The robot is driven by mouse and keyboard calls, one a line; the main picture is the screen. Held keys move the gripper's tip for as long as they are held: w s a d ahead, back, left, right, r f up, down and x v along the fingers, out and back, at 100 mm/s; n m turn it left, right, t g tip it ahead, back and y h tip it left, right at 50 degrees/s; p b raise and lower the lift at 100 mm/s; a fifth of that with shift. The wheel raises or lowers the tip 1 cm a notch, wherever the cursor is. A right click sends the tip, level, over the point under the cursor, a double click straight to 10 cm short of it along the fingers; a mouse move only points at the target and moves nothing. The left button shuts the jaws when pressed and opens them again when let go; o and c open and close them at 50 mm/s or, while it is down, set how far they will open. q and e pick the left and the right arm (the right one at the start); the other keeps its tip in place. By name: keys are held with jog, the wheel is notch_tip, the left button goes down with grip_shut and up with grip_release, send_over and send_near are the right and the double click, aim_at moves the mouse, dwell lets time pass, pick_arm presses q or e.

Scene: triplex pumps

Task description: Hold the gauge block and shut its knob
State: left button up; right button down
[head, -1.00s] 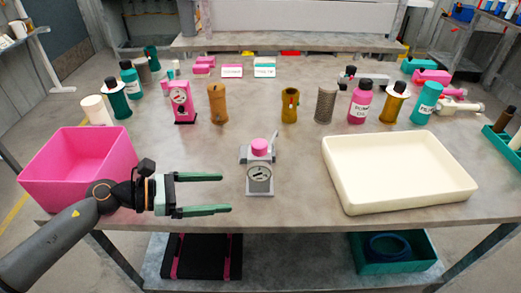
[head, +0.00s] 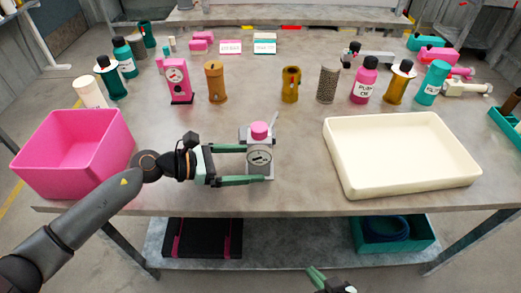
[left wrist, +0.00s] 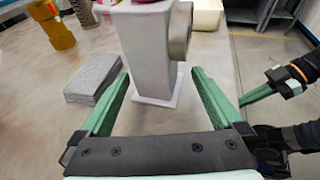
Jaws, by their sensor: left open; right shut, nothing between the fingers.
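The gauge block (head: 259,172) stands upright near the table's front middle, a grey body with a round dial facing front and a pink knob (head: 259,130) on top. My left gripper (head: 256,164) is open, one finger behind the block and one in front, low across the dial side.
A pink bin (head: 75,178) stands left and a cream tray (head: 335,165) right. Several bottles, cylinders and a pink gauge (head: 177,82) stand farther back. A flat grey piece (left wrist: 93,80) lies beside the block in the left wrist view.

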pick_arm(q)
jog(key=shift+x, duration=1.1)
jog(key=c, duration=1.1)
jog(key=shift+c, duration=0.2)
